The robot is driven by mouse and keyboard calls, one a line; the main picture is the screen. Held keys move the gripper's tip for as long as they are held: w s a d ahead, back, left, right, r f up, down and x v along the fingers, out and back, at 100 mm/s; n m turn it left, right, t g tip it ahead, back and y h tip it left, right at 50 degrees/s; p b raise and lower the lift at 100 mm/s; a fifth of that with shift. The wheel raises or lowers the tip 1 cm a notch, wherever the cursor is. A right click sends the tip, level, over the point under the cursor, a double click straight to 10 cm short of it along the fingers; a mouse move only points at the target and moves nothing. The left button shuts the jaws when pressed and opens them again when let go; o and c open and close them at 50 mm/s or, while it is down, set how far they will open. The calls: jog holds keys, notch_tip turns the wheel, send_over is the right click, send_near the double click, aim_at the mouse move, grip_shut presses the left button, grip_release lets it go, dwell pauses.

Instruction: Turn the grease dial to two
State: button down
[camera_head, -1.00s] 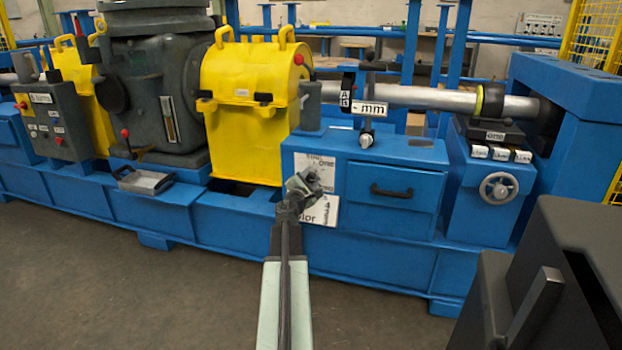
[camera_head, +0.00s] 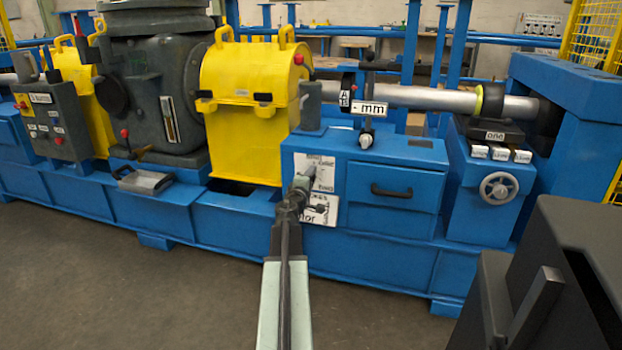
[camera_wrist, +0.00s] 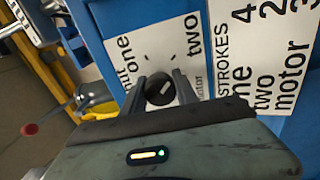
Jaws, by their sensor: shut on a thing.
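The dial is a black round knob (camera_wrist: 158,91) with a short white mark, on a white plate (camera_wrist: 157,50) in the wrist view. The plate reads "one" at upper left and "two" at upper right. The white mark slants up and right, roughly toward the "two" side. My gripper (camera_wrist: 160,92) has a finger on each side of the knob and is shut on it. In the head view my gripper (camera_head: 304,180) is at the white plate (camera_head: 325,172) on the blue cabinet, hiding the knob. Some plate lettering is covered by my fingers.
A second placard (camera_wrist: 262,55) beside the dial plate lists strokes. A blue drawer with a black handle (camera_head: 391,191) is right of the plates. A yellow housing (camera_head: 250,105) stands to the left. Grey floor (camera_head: 130,290) in front is clear.

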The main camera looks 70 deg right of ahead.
jog(key=shift+m, duration=0.3)
jog(key=c, duration=0.9)
grip_release()
jog(key=shift+c, duration=0.2)
jog(key=a, duration=0.7)
jog(key=shift+s+a, duration=0.2)
jog(key=shift+a, duration=0.15)
